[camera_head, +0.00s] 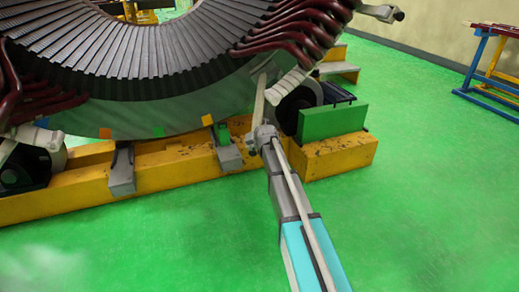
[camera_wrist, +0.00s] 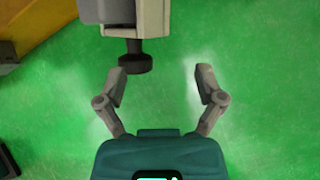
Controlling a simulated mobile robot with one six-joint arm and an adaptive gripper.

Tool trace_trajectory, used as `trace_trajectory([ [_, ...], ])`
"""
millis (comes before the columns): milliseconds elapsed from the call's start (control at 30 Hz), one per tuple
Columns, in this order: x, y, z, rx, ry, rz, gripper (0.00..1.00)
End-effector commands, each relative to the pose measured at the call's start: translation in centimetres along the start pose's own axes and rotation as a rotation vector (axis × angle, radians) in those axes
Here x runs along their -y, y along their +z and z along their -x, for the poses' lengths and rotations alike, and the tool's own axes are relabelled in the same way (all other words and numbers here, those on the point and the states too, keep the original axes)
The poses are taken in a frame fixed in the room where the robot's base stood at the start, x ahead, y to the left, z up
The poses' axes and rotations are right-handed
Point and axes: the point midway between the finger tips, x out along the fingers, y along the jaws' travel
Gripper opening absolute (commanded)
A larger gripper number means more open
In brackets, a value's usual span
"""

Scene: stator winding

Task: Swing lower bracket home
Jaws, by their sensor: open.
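My gripper (camera_head: 263,137) is at the end of my arm, in front of the yellow base beam, in the head view. In the wrist view, my gripper (camera_wrist: 160,71) has its two fingers wide apart with green floor between them. A pale grey block with a dark round knob (camera_wrist: 135,62) comes down from the top, near the left finger; the knob is not gripped. Two grey brackets stick out from the yellow beam in the head view, one at left (camera_head: 122,172) and one nearer my gripper (camera_head: 228,152). I cannot tell which one is the lower bracket.
The large stator (camera_head: 150,45) with dark red coil ends stands above the yellow beam (camera_head: 335,155). A dark roller (camera_head: 300,100) and a green block (camera_head: 332,121) sit to my gripper's right. Green floor (camera_head: 430,210) is clear at right. A blue and yellow rack (camera_head: 485,65) stands far right.

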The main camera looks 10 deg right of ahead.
Motion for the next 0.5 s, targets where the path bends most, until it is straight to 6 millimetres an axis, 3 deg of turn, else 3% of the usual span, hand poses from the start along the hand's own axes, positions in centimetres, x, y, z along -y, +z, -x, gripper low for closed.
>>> trace_trajectory([
  [500,-0.1,0.0,2.8,0.0,0.0,0.0,0.87],
])
